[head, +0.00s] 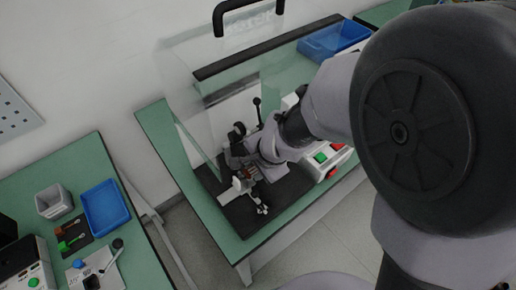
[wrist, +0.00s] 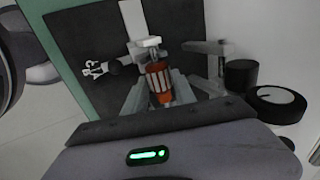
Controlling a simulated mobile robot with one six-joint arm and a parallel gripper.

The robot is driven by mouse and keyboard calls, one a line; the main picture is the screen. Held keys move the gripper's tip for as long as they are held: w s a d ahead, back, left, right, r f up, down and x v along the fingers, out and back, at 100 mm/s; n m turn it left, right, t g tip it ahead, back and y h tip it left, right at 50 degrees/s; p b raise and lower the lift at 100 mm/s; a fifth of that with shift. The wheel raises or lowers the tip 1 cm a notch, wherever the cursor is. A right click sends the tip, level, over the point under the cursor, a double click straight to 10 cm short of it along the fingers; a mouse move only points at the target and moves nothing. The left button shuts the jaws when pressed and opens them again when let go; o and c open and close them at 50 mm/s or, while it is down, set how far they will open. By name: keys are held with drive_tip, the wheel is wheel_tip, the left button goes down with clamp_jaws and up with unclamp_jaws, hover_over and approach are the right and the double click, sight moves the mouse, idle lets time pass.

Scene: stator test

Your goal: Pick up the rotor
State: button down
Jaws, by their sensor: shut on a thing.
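The rotor (wrist: 158,80) shows in the wrist view as an orange-brown and silver cylinder with a metal shaft end pointing away from me. My gripper (wrist: 160,92) is shut on it, with one grey finger on each side. In the head view my gripper (head: 247,172) is over the black base of the test stand, beside a white upright bracket. The rotor is small there and mostly hidden by the gripper. Whether it touches the fixture I cannot tell.
A clear cover (head: 190,90) with a black handle stands raised behind the arm. A black lever and dial (wrist: 277,104) are close on the right. A button box (head: 328,160) is to the right. Blue trays stand on the left table (head: 105,206) and at the back.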

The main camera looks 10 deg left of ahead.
sight(252, 166)
drive_tip(key=r, duration=0.1)
drive_tip(key=r+p, duration=0.2)
drive_tip(key=shift+s+r, duration=0.25)
drive_tip(key=shift+r, duration=0.05)
drive_tip(key=s, duration=0.2)
drive_tip(key=s+d, duration=0.1)
drive_tip(key=s, duration=0.1)
drive_tip(key=s+d, duration=0.1)
drive_tip(key=s, duration=0.1)
drive_tip(key=shift+d+r, duration=0.1)
drive_tip(key=shift+r, duration=0.05)
drive_tip(key=s+d+b, duration=0.3)
drive_tip(key=s+b, duration=0.5)
drive_tip(key=b, duration=0.2)
drive_tip(key=shift+s+r, duration=0.3)
drive_tip(key=shift+r, duration=0.15)
wheel_tip(252, 166, up, 5)
drive_tip(key=p, duration=0.4)
